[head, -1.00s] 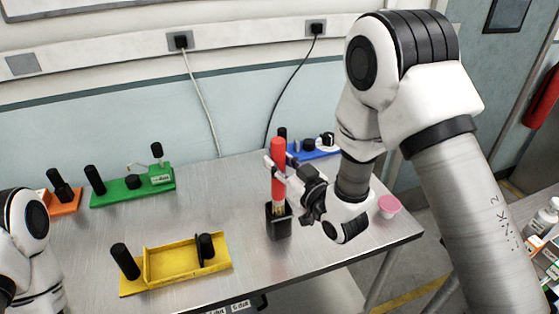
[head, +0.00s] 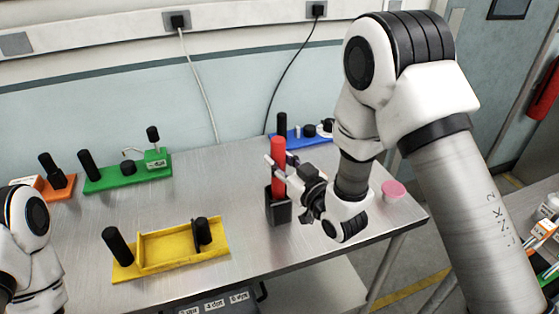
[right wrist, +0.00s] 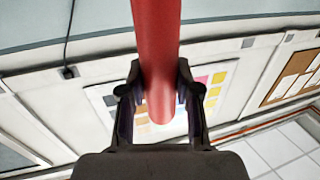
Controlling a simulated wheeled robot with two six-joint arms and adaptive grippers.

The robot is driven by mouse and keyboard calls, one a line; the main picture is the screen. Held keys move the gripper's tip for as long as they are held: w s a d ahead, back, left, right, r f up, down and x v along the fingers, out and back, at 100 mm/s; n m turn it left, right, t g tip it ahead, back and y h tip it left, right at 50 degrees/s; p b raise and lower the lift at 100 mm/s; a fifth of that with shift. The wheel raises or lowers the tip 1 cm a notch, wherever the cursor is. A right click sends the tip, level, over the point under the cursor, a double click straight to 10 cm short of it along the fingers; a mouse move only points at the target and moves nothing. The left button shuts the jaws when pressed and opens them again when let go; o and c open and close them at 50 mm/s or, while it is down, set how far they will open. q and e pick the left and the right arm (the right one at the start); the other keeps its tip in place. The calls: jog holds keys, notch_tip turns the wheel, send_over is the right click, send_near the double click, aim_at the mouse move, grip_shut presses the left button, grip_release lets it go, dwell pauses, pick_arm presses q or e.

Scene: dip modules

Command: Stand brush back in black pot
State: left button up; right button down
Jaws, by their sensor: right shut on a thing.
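The brush (head: 278,153) has a thick red handle and stands upright. The black pot (head: 279,212) stands on the metal table directly beneath it. The brush's lower end is hidden by the pot and my gripper; it appears to be inside the pot. My right gripper (head: 279,172) is shut on the red handle just above the pot's rim. In the right wrist view the handle (right wrist: 157,45) runs between the two dark fingers (right wrist: 158,90). My left gripper is out of view; only part of my left arm shows at the left edge.
A yellow tray (head: 170,262) with black pegs lies left of the pot. Green (head: 110,179), orange (head: 62,194) and blue (head: 297,136) modules stand toward the back. A pink-topped cup (head: 393,190) is near the right edge. Bare table (head: 210,195) lies between.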

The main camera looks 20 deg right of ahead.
jog(key=c, duration=0.7)
grip_release()
